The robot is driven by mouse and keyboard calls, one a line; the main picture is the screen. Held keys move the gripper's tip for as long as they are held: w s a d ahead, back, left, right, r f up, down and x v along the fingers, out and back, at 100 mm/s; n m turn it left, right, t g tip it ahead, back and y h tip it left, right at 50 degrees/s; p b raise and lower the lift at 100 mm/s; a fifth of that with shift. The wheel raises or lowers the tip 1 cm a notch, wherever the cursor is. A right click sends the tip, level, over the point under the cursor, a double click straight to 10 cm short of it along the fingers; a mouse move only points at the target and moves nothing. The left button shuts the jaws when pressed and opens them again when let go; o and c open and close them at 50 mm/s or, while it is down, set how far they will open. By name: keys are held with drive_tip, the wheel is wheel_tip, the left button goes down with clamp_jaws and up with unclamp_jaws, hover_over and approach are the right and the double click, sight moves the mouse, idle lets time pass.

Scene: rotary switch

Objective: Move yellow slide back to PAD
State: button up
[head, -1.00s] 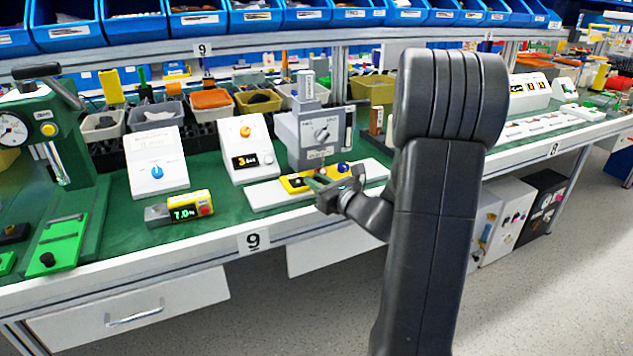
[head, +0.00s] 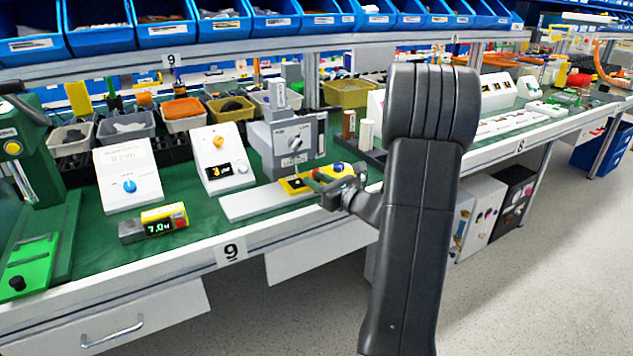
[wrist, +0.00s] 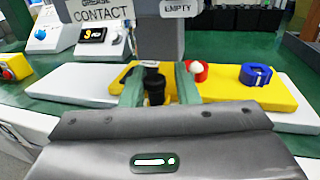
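The yellow slide (wrist: 235,92) lies on a white base plate under a grey press (head: 289,140). It carries a black knob (wrist: 155,88), a red cup with a white ball (wrist: 195,70) and a blue ring-shaped part (wrist: 256,74). My gripper (wrist: 160,90) has its two green fingers apart, one on each side of the knob. The left finger looks against the knob; a small gap shows at the right finger. In the head view the slide (head: 293,186) is partly behind my gripper. Signs on the press read CONTACT and EMPTY; no PAD sign is readable.
The white base plate (head: 245,204) is bare left of the slide. Bins line the back.

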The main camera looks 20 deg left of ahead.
drive_tip(key=shift+d, duration=0.1)
drive_tip(key=p+v, duration=0.1)
drive_tip(key=v, duration=1.2)
drive_tip(key=shift+d, duration=0.3)
drive_tip(key=shift+s+a, duration=0.1)
drive_tip(key=shift+s, duration=0.05)
drive_tip(key=b+x, duration=0.1)
drive_tip(key=x, duration=1.2)
drive_tip(key=shift+a, duration=0.55)
drive_tip(key=shift+s, duration=0.1)
drive_tip(key=shift+s+d, duration=0.1)
